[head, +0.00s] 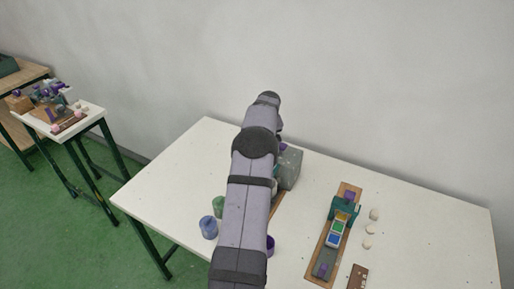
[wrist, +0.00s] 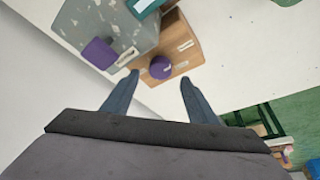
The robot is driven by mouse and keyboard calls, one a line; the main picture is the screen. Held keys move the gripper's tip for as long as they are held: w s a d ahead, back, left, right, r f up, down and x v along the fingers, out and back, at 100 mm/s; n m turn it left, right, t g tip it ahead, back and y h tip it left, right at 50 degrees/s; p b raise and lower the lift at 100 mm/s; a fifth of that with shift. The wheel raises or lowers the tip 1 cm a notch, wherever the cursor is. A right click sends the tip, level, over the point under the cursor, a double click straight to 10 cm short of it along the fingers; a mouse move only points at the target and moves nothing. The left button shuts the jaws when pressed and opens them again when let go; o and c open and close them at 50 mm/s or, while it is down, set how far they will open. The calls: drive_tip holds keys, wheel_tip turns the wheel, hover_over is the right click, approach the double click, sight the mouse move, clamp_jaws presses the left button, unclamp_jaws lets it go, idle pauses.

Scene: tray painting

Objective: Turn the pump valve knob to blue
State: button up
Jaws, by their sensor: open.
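A round purple knob (wrist: 160,67) sits on a wooden board in the wrist view, with small pale marks beside it. A speckled grey block (wrist: 138,28) stands next to it and carries a squarish purple part (wrist: 100,52); the block also shows behind my arm in the head view (head: 291,168). I cannot tell for sure which purple part is the pump valve knob. My gripper (wrist: 159,82) is open and empty, its fingertips on either side of the round knob in the picture; contact is not clear. In the head view my arm hides the gripper and the knob.
A blue jar (head: 209,228), a green jar (head: 219,206) and a purple cup (head: 270,246) stand near my arm. A wooden board with a teal fixture (head: 344,208) and green and blue squares lies right, beside several pale pieces. The white table's (head: 165,185) left part is clear.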

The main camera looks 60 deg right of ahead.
drive_tip(key=shift+p+x, duration=0.85)
drive_tip(key=shift+x, duration=1.6)
drive_tip(key=c, duration=1.1)
